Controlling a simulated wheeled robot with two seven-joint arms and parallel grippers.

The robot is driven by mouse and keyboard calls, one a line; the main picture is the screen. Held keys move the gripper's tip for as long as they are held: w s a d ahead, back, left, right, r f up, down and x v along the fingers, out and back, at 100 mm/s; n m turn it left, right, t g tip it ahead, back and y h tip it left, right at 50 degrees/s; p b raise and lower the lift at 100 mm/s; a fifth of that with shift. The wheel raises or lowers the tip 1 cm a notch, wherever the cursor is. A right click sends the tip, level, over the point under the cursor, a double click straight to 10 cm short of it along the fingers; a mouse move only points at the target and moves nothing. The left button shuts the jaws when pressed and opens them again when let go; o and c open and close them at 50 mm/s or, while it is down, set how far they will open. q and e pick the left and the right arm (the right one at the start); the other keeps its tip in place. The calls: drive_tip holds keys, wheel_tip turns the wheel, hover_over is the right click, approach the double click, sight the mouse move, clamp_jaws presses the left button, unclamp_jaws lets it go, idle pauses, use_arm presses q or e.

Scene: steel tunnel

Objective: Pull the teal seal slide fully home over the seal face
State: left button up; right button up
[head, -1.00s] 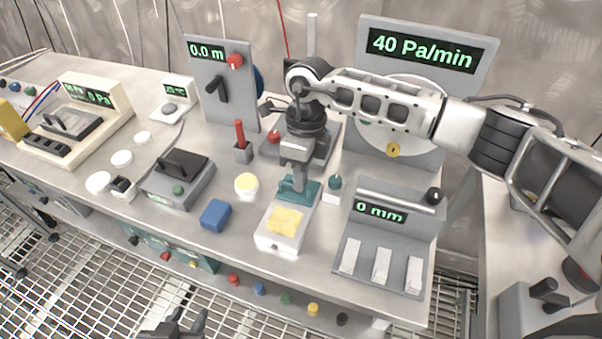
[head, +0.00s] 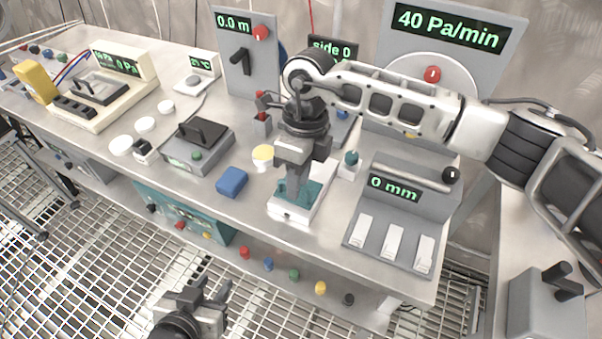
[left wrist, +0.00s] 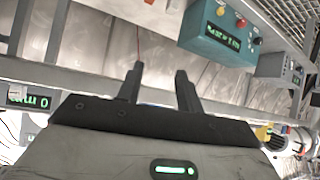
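The teal seal slide (head: 312,194) sits on a white block (head: 325,173) near the front edge of the bench. It lies toward the block's near end, and no yellow of the seal face shows there; my gripper hides part of it. My right gripper (head: 297,195) points down onto the slide, its fingers close together at the slide's upright part, which they hide. My left gripper (head: 205,297) is low in front of the bench, away from the block. In the left wrist view its two fingers (left wrist: 160,85) stand apart with nothing between them.
A blue block (head: 232,182) and a yellow-topped white pot (head: 263,156) stand left of the slide. A teal-knobbed white block (head: 349,166) and the "0 mm" panel (head: 400,205) stand right. A "40 Pa/min" panel (head: 450,30) rises behind.

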drive_tip(key=shift+w+d, duration=0.1)
drive_tip(key=shift+r, duration=0.25)
wheel_tip(320, 180, up, 15)
drive_tip(key=w+d+b, duration=0.1)
drive_tip(key=w+b, duration=0.1)
drive_tip(key=shift+w+d, duration=0.2)
drive_tip(key=shift+w, duration=0.1)
